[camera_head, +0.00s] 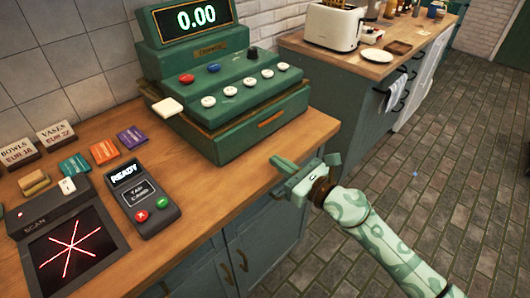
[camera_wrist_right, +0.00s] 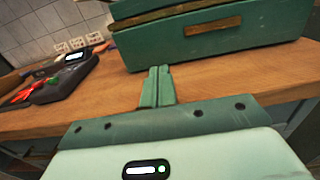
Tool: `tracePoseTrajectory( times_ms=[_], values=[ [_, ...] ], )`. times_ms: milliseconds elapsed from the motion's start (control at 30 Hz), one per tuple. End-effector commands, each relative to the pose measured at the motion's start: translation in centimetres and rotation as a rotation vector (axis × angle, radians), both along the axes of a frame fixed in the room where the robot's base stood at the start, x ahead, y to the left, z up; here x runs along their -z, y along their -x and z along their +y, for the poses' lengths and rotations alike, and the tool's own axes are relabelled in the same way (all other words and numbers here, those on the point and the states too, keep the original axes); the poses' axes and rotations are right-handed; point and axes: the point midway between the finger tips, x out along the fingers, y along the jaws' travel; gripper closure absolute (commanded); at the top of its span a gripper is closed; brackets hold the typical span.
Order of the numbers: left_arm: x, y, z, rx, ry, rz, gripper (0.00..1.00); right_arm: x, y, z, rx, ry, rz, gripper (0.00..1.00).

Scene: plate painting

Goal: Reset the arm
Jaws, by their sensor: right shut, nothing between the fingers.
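My right gripper (camera_head: 282,163) is in front of the counter's edge, just below and right of the green cash register (camera_head: 228,85). In the right wrist view its two green fingers (camera_wrist_right: 158,75) are together, with nothing between them. They point toward the register's drawer front (camera_wrist_right: 215,45) and appear apart from it. My patterned right arm comes in from the lower right. My left gripper is in neither view.
A card terminal (camera_head: 142,197), a scanner (camera_head: 70,245) with red lines and several small cards stand on the wooden counter (camera_head: 225,190) at left. A back counter (camera_head: 395,65) holds a toaster (camera_head: 333,25) and a plate (camera_head: 377,55). The tiled floor (camera_head: 440,150) at right is clear.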

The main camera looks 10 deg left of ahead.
Motion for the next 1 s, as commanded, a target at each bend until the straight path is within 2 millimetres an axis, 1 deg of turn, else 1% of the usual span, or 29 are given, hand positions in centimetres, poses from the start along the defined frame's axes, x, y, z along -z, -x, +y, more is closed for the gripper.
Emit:
tracePoseTrajectory(
  times_ms=[33, 133, 233, 433, 500, 533, 567, 600, 633, 667, 700, 767, 800, 867, 900, 967, 1000],
  values=[
    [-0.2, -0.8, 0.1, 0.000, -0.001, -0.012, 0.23, 0.0, 0.6, -0.9, 0.001, 0.002, 0.001, 1.00],
    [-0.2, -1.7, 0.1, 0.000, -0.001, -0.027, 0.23, 0.0, 1.5, -2.0, 0.000, 0.000, 0.001, 1.00],
    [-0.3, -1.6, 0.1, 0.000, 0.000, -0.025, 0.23, 0.1, 2.0, -2.7, -0.001, 0.002, 0.001, 1.00],
    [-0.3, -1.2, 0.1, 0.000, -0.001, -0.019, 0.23, 0.1, 2.3, -3.0, 0.000, -0.013, 0.019, 1.00],
    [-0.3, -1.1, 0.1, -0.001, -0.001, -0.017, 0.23, 0.0, 2.0, -3.2, 0.013, -0.067, 0.081, 1.00],
    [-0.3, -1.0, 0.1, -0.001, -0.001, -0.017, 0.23, 0.1, 1.8, -3.4, 0.028, -0.119, 0.143, 1.00],
    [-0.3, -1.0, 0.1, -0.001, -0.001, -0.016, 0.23, 0.6, 1.1, -4.1, 0.058, -0.188, 0.234, 1.00],
    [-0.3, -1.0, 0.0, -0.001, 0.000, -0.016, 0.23, 1.9, -0.6, -5.9, 0.128, -0.312, 0.386, 1.00],
    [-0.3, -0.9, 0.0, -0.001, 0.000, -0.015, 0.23, 3.1, -1.9, -7.5, 0.190, -0.416, 0.504, 1.00],
    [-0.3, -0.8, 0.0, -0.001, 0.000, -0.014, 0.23, 4.8, -2.8, -9.1, 0.256, -0.522, 0.621, 1.00],
    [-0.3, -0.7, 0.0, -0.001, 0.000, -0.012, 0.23, 7.7, -3.5, -11.4, 0.350, -0.662, 0.773, 1.00],
    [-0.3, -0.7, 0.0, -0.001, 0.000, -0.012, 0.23, 12.5, -3.5, -14.5, 0.489, -0.860, 0.972, 1.00],
    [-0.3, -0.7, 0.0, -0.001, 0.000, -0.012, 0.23, 15.6, -3.0, -16.4, 0.581, -0.980, 1.083, 1.00],
    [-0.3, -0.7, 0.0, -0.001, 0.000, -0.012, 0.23, 20.3, -1.4, -19.0, 0.718, -1.150, 1.225, 1.00],
    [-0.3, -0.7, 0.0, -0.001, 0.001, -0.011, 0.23, 23.3, 0.1, -20.6, 0.808, -1.254, 1.304, 1.00],
    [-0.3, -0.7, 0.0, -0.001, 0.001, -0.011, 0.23, 27.7, 2.8, -22.6, 0.946, -1.403, 1.405, 1.00],
    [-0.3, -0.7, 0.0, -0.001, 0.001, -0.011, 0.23, 30.5, 5.0, -23.9, 1.040, -1.495, 1.460, 1.00]
  ],
)
